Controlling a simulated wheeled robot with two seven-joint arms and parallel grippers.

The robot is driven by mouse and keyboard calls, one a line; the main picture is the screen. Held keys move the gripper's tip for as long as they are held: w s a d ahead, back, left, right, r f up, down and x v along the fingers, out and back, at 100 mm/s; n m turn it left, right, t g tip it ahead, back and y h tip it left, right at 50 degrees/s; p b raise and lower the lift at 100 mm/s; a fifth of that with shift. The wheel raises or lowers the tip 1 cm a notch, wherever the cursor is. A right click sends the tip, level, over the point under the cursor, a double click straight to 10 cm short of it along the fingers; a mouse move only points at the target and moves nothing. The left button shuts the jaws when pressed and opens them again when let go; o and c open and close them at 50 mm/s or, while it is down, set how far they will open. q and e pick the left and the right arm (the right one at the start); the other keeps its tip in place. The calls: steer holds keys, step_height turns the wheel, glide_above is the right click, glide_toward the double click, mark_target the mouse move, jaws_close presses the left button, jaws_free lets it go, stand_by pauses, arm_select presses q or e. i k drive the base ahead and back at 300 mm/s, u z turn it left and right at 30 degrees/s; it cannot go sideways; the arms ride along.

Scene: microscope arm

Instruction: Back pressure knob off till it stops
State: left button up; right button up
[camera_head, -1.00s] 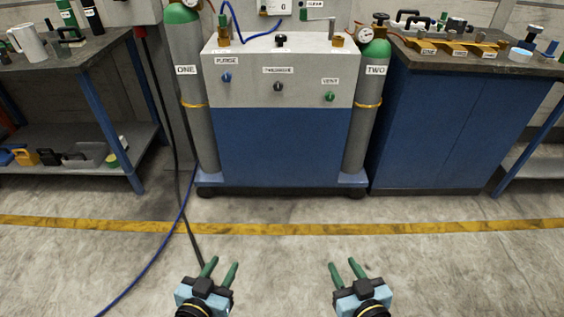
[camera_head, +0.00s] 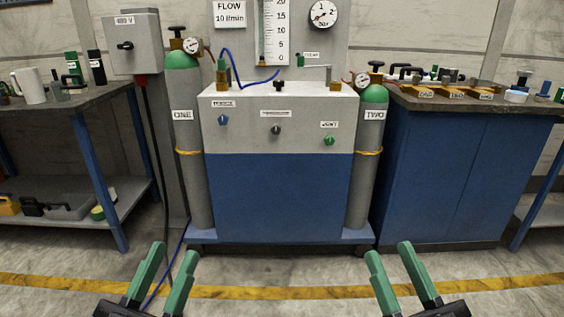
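The grey-and-blue console (camera_head: 280,195) stands ahead with a row of knobs on its pale front panel. A blue knob (camera_head: 222,120) is on the left, a black knob (camera_head: 276,130) in the middle and a green knob (camera_head: 329,141) on the right. Each has a white label above it, too small to read surely; I cannot tell which says back pressure. Another black knob (camera_head: 279,86) stands on the console top. My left gripper (camera_head: 172,252) and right gripper (camera_head: 390,252) are both open and empty, low in front of the console, touching nothing.
Gas cylinder ONE (camera_head: 186,150) and cylinder TWO (camera_head: 368,155) flank the console. A round gauge (camera_head: 323,13) and a flow tube (camera_head: 268,35) are on the panel behind. Benches stand left (camera_head: 60,110) and right (camera_head: 460,180). A blue hose crosses the floor at left.

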mark_target(276, 129)
steer(key=u, duration=0.35)
steer(key=i, duration=0.3)
steer(key=u, duration=0.9)
steer(key=i, duration=0.75)
steer(key=z, duration=0.55)
steer(key=i, duration=0.65)
steer(key=z, duration=0.75)
